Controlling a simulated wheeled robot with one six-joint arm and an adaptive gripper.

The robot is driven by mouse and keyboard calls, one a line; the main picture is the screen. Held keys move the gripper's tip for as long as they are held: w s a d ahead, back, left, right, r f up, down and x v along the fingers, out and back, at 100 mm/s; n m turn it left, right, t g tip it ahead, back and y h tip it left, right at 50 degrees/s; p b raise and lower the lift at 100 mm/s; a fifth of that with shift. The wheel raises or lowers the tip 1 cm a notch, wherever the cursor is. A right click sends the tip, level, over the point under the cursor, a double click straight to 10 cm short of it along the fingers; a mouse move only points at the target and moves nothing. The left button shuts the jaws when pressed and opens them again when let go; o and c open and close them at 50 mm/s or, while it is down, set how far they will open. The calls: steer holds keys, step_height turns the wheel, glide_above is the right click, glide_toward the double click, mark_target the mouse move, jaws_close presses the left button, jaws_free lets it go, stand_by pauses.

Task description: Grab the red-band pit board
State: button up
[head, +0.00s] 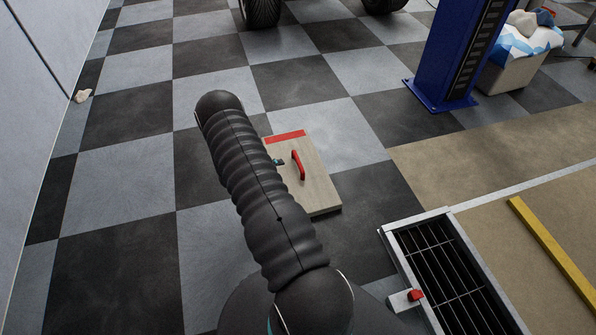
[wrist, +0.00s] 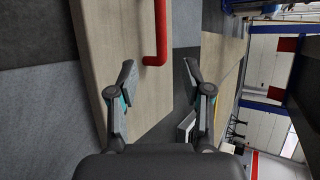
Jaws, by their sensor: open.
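The pit board (head: 318,193) is a pale wooden slab lying flat on the checkered floor. A red band (head: 286,136) runs along its far edge, and a red handle (head: 298,165) stands up from its top. My arm covers the board's left part in the head view. In the wrist view the board (wrist: 110,30) fills the left and middle, with the red handle (wrist: 161,40) ahead of the fingertips. My gripper (wrist: 158,76) is open and empty, its fingers spread to either side of the handle's line. In the head view only a bit of it shows beside the handle.
A floor grate (head: 455,275) with a metal frame and a small red-topped part (head: 415,295) lies to the board's right. A blue post (head: 455,60) and a bin of cloths (head: 515,70) stand at the back right. A wall (head: 40,80) runs along the left.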

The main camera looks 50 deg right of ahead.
glide_toward(297, 161)
steer(key=d+f, duration=0.2)
steer(key=shift+s+d+f, duration=0.3)
steer(key=shift+s, duration=0.05)
steer(key=shift+w+x, duration=0.2)
steer(key=shift+x, duration=2.85)
steer(key=shift+r, duration=0.2)
jaws_close()
steer(key=shift+w+d+r, duration=0.1)
steer(key=shift+r, duration=0.05)
